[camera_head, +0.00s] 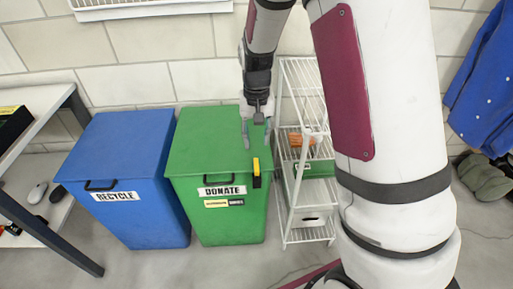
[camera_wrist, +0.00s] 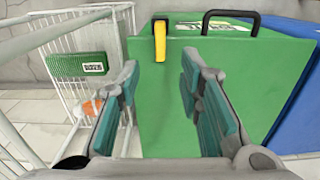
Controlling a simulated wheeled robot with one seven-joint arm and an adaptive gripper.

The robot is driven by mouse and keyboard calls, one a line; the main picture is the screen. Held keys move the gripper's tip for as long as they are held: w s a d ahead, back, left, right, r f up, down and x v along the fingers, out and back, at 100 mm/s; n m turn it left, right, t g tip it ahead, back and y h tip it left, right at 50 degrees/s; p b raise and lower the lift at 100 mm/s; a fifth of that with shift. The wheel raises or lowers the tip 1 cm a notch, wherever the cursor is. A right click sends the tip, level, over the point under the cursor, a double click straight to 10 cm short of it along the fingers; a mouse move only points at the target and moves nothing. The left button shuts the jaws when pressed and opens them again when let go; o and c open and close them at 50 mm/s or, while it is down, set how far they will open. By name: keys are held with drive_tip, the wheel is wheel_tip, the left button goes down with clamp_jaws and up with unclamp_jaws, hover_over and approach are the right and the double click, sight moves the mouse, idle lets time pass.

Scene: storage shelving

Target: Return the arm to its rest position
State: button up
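My gripper (camera_head: 257,130) hangs in front of the upper part of the green DONATE bin (camera_head: 222,217) in the head view, near the white wire rack. In the wrist view my gripper (camera_wrist: 159,108) has its two teal-padded fingers spread wide apart, with nothing between them but the green bin (camera_wrist: 225,65) behind. My arm comes down from the top of the head view, bent at the elbow.
A blue RECYCLE bin (camera_head: 118,165) stands left of the green bin. A white wire rack (camera_head: 285,215) with an orange item (camera_head: 296,139) stands to the right. A grey shelf unit (camera_head: 45,120) is at far left, and blue clothing (camera_head: 487,85) hangs at far right.

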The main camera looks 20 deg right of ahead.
drive_tip(key=shift+r, duration=0.6)
drive_tip(key=s+a+r+n, duration=0.1)
drive_tip(key=s+r, duration=0.8)
drive_tip(key=s, duration=0.3)
drive_tip(key=s+a+r+n, duration=0.1)
drive_tip(key=s+r+n, duration=0.1)
drive_tip(key=s+r, duration=0.75)
drive_tip(key=s+f, duration=0.2)
drive_tip(key=s, duration=1.1)
wheel_tip(320, 180, up, 21)
drive_tip(key=t+p, duration=0.4)
drive_tip(key=p, duration=1.5)
drive_tip(key=shift+w+a+r+n, duration=0.15)
drive_tip(key=shift+w+a+n, duration=0.1)
drive_tip(key=shift+n, duration=0.15)
